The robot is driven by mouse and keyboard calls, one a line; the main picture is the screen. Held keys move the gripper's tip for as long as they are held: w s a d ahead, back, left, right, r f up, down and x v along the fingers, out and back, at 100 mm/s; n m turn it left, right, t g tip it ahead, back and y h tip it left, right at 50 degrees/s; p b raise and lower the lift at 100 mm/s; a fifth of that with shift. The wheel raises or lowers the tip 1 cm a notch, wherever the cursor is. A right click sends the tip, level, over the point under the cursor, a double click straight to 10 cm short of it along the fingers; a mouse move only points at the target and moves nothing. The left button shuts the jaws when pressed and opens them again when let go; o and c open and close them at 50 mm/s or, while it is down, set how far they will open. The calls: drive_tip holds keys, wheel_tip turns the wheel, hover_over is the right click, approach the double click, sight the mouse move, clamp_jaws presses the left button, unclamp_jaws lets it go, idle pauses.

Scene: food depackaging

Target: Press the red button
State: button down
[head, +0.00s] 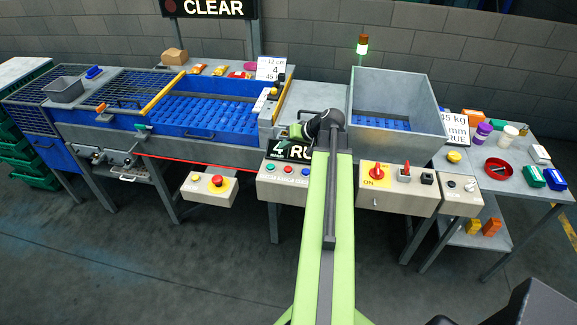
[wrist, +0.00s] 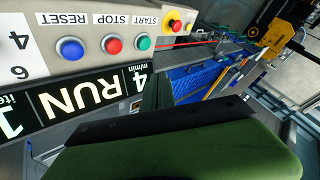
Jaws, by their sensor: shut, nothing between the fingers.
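The control box (head: 285,185) in the middle has a green, a red and a blue button in a row. Its red button (head: 287,170) shows below the RUN display; the wrist view, upside down, shows the red button (wrist: 113,45) labelled STOP between START and RESET. A red mushroom button (head: 217,181) on a yellow plate sits on a separate box to the left; it also shows in the wrist view (wrist: 175,25). My gripper (head: 291,131) is shut and empty above the RUN display, apart from the buttons. Its green part fills the bottom of the wrist view.
The RUN display (head: 289,150) lies just above the button box. A box with a red switch (head: 377,170) stands to the right. A grey hopper (head: 398,105) stands behind it, and the blue conveyor (head: 205,113) runs left. The floor in front is clear.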

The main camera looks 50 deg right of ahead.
sight(290, 169)
drive_tip(key=shift+s+d+r, duration=0.2)
drive_tip(key=shift+s+d, duration=0.2)
drive_tip(key=shift+d, duration=0.35)
drive_tip(key=shift+f, duration=0.15)
wheel_tip(290, 169, down, 9)
drive_tip(key=b, duration=0.9)
drive_tip(key=shift+r, duration=0.2)
idle(0.8)
drive_tip(key=shift+f+b, duration=0.35)
drive_tip(key=shift+f, duration=0.05)
